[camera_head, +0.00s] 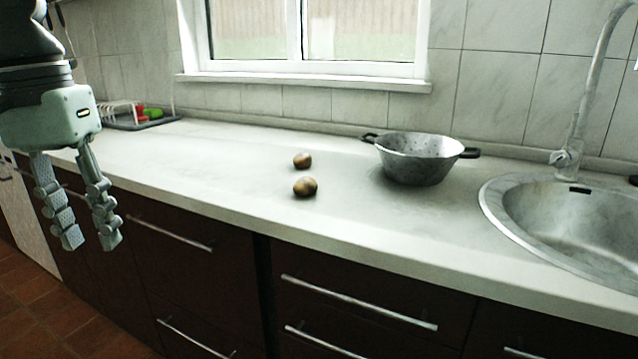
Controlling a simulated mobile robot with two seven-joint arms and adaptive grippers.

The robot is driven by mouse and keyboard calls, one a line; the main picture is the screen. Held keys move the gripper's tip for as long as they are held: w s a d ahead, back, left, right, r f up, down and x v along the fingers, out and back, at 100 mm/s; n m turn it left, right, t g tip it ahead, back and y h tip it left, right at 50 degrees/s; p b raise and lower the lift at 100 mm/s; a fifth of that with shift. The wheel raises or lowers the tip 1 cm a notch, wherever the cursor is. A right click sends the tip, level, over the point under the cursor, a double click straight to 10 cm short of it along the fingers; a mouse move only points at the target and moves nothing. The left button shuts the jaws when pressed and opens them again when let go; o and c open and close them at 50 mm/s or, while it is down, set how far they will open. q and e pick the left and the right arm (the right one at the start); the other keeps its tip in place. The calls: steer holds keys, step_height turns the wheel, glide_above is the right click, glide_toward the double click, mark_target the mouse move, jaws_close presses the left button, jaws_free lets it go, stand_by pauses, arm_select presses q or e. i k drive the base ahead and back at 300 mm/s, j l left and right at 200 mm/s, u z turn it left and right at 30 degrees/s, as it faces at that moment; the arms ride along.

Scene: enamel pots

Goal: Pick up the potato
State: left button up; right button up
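Two brown potatoes lie on the light countertop (225,165) near its middle. The nearer potato (305,187) is slightly larger, and the farther potato (302,160) lies just behind it, apart from it. My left gripper (92,246) hangs at the left, in front of the counter's front edge, with its fingers pointing down. Its fingers are apart with nothing between them. It is well to the left of both potatoes. My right gripper is not in view.
A grey enamel pot (418,160) with dark handles stands right of the potatoes. A sink (570,222) with a tall faucet (590,90) is at the far right. A dish rack (128,114) with red and green items stands at the back left. The counter left of the potatoes is clear.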

mark_target(305, 186)
steer(key=i+j+z, duration=0.25)
steer(key=z, duration=0.25)
steer(key=i+j+z, duration=0.1)
steer(key=j+z, duration=1.3)
steer(key=j, duration=0.2)
